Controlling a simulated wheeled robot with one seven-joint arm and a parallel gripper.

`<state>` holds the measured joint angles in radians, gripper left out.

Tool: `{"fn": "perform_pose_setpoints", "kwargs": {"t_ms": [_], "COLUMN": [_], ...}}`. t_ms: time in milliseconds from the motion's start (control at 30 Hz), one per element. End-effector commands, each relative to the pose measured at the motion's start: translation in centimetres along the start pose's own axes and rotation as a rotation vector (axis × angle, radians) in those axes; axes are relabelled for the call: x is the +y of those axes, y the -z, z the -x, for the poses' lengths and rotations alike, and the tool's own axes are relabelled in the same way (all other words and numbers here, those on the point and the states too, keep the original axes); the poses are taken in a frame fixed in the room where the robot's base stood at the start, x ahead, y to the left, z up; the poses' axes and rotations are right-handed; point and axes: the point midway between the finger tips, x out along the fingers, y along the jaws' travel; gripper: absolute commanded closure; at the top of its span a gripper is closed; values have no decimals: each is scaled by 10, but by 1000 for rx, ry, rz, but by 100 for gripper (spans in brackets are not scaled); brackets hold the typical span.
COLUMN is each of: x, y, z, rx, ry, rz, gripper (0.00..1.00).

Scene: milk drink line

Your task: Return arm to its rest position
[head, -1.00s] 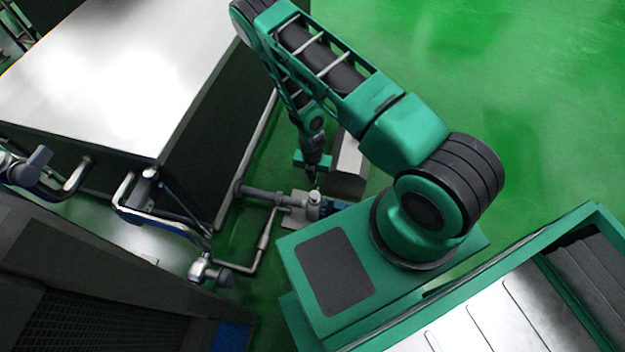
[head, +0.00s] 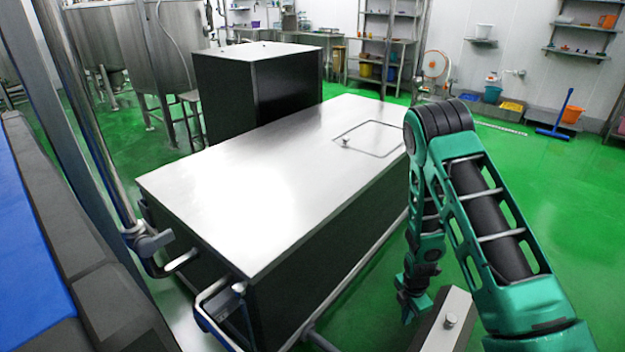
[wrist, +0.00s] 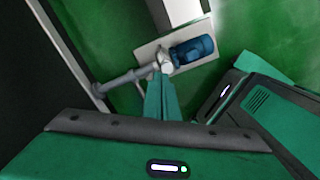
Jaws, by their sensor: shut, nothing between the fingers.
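My gripper (head: 408,312) hangs pointing down at the end of my green arm, beside the dark side of the large steel-topped tank. In the wrist view its green fingers (wrist: 161,98) are together with nothing between them. Beyond the fingertips in the wrist view lie a grey pipe fitting (wrist: 163,62) and a pump with a blue motor (wrist: 193,52). The fingertips overlap the fitting in the picture; I cannot tell the gap between them. My elbow is raised and bent, with the forearm hanging down.
The steel-topped tank (head: 270,185) stands left of my arm, with bent pipes (head: 215,305) at its near corner. A grey box (head: 450,322) is close to the gripper's right. Green floor (head: 540,185) is open to the right. Shelves (head: 385,45) line the back wall.

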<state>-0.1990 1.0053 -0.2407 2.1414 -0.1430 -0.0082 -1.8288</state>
Motion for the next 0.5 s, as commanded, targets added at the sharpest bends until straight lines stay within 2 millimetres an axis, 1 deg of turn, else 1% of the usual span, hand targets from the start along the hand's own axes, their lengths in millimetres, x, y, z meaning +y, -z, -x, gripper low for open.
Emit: {"fn": "perform_pose_setpoints", "kwargs": {"t_ms": [33, 167, 200, 267, 300, 367, 500], "x": [3, -1, -3, -7, -11, -17, -36], "y": [-9, -27, -33, -40, -45, -52, -66], "z": [22, 72, 87, 109, 124, 145, 194], "rx": [-4, -11, -12, -14, -16, -18, -21], "ry": [-6, -4, -3, -3, -2, -1, 1], "rz": [-67, -254, -311, -397, -457, -544, -748], "gripper": [100, 100, 100, 100, 100, 100, 100]}}
